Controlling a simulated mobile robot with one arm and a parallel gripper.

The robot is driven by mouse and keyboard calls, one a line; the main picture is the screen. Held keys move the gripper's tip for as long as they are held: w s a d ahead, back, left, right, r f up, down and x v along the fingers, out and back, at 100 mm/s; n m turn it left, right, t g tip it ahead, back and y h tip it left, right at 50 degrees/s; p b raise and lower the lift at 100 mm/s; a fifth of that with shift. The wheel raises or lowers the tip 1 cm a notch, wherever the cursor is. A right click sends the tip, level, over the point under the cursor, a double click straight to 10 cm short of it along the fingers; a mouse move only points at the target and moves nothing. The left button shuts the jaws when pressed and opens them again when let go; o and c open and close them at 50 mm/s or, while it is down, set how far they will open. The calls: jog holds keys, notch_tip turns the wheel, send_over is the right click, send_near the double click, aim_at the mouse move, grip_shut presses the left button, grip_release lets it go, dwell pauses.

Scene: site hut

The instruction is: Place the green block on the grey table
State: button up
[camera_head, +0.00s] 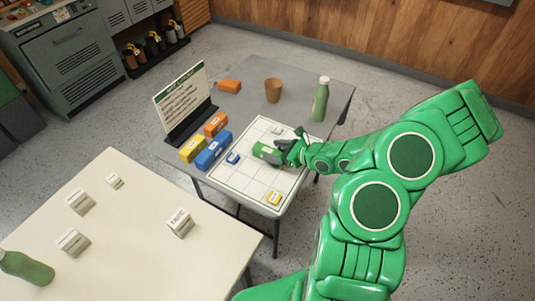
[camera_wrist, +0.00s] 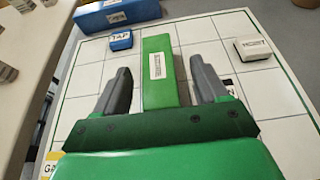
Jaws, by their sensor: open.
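The green block (camera_head: 264,150) lies on the white grid board on the grey table (camera_head: 335,98). It has a small white label on top. In the wrist view the green block (camera_wrist: 158,62) runs lengthwise between the two grey fingers. My gripper (camera_head: 283,151) is at the block, coming from the right. In the wrist view my gripper (camera_wrist: 160,80) is open, with a gap visible between the block and each finger. The near end of the block is hidden by the gripper body.
The grid board (camera_head: 238,178) also carries a small blue block (camera_head: 233,157), a yellow one (camera_head: 274,197) and a white one (camera_head: 277,129). Larger blue, yellow and orange blocks, a sign (camera_head: 182,100), a brown cup (camera_head: 273,90) and a green bottle (camera_head: 320,99) stand around it. A cream table (camera_head: 130,225) is nearer.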

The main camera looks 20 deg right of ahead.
aim_at(270, 151)
jog(key=shift+x, duration=1.8)
jog(key=shift+s+f, duration=0.1)
jog(key=shift+c, duration=0.4)
jog(key=c, duration=1.1)
jog(key=shift+c, duration=0.2)
jog(key=shift+r, duration=5.05)
